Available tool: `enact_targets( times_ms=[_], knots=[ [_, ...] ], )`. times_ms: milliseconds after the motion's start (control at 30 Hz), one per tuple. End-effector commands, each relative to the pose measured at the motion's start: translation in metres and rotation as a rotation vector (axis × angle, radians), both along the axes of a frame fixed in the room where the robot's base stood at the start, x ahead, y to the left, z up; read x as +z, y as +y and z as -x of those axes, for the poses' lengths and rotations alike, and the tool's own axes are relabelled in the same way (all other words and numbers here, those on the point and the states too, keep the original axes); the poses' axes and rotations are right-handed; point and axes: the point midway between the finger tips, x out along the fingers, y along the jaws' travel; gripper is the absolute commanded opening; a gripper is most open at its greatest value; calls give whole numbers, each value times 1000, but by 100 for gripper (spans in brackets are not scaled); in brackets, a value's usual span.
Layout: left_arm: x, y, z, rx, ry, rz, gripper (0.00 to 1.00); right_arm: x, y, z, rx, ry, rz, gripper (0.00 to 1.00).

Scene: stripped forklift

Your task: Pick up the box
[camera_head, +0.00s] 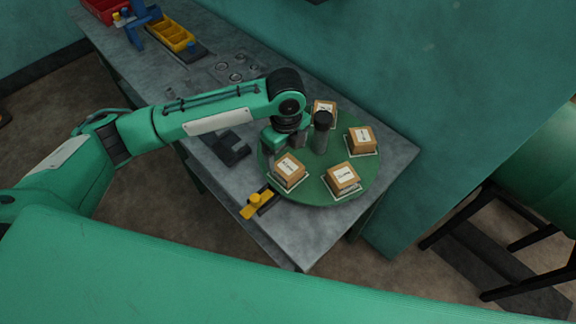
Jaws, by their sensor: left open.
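Several small cardboard boxes with white labels stand on a round green turntable (318,190) at the right end of a grey table. My left gripper (268,153) is open and points down at the turntable's left side, just behind the front-left box. It holds nothing that I can see. My right gripper is not in view.
A dark block (230,148) and a yellow-handled part (257,203) lie left of the turntable. A dark post (321,131) rises from its middle. Yellow (171,34) and red (106,8) bins stand at the table's far left. A green wall (420,90) borders the table's back.

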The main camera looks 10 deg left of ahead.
Motion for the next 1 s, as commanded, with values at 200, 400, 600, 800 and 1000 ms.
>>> enact_targets(
  times_ms=[200, 400, 600, 800, 1000],
  knots=[
    [-20, 0, 0, 0, -1, 1, 85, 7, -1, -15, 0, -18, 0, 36],
    [-36, -2, 1, 1, 1, 0, 85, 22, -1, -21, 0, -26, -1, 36],
    [-64, -4, 0, 1, 0, 0, 85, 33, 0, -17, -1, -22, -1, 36],
    [-74, -4, 0, -1, -3, 1, 85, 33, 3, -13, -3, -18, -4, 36],
    [-73, -3, 0, 0, -3, 1, 72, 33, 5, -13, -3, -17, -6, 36]
  ],
)
